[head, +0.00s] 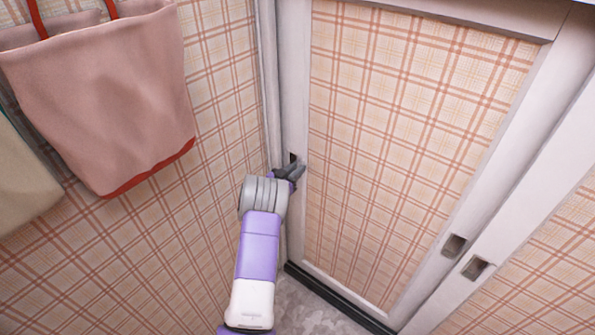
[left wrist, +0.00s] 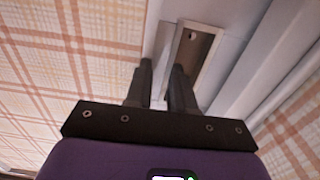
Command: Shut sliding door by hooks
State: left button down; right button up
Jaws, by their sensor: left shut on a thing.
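The sliding door (head: 400,120) has a white frame and a plaid panel and fills the middle of the head view. My left gripper (head: 296,172) is at the door's left upright, by a small recessed handle (head: 293,157). In the left wrist view, my left gripper's dark fingers (left wrist: 163,75) stand a little apart, shut on the handle's edge. The right finger overlaps the lower left of the recess (left wrist: 195,52). The exact contact is partly hidden by the fingers. My right gripper is not in view.
Two recessed handles, one on the door's right upright (head: 454,245) and one on the neighbouring panel's frame (head: 475,267), are clear. A pink bag (head: 105,95) with red straps hangs on the left wall, beside a beige one (head: 25,185). A dark track (head: 335,298) runs along the floor.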

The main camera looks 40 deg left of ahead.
pick_arm(q)
jog(key=shift+s+a, duration=0.1)
jog(key=shift+a, duration=0.15)
jog(key=c, duration=1.4)
grip_release()
jog(key=o, duration=0.4)
jog(key=shift+a+f, duration=0.1)
jog(key=shift+o, duration=0.2)
jog(key=s+p, duration=0.2)
jog(key=s, duration=0.5)
jog(key=shift+s+d, duration=0.2)
jog(key=shift+d, duration=0.05)
